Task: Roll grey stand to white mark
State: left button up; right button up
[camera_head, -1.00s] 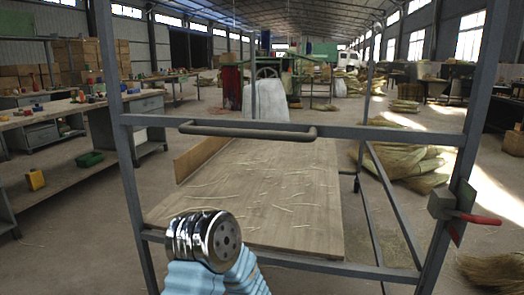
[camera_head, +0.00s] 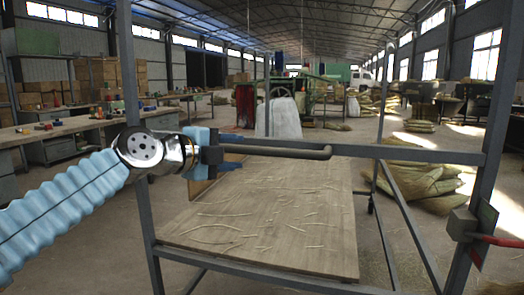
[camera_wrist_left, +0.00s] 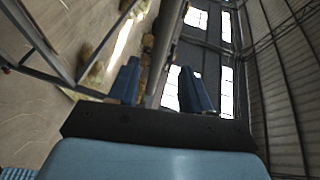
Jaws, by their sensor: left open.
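The grey stand (camera_head: 420,155) is a tall metal frame with a wooden shelf (camera_head: 270,225) strewn with straw and a grey handle bar (camera_head: 290,153) on its near side. My left gripper (camera_head: 236,151) is open at the left end of this handle. Its blue fingers show above and below the bar's line; I cannot tell whether they touch it. In the left wrist view, a grey bar (camera_wrist_left: 167,45) runs between the two open fingers (camera_wrist_left: 160,88). I cannot make out a white mark on the floor. My right gripper is not in view.
A grey box with a red lever (camera_head: 470,228) is on the stand's right post. Straw bundles (camera_head: 425,185) lie on the floor behind it to the right. Workbenches (camera_head: 60,130) line the left. A white sack-like object (camera_head: 283,118) and green machine stand beyond the shelf.

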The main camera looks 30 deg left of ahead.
aim_at(262, 151)
pick_arm(q)
jog(key=w, duration=0.3)
jog(key=w+f, duration=0.1)
jog(key=w, duration=0.3)
jog(key=w+d+f, duration=0.1)
jog(key=w, duration=0.2)
jog(key=shift+w+p, duration=0.15)
jog(key=shift+p, duration=0.2)
grip_shut()
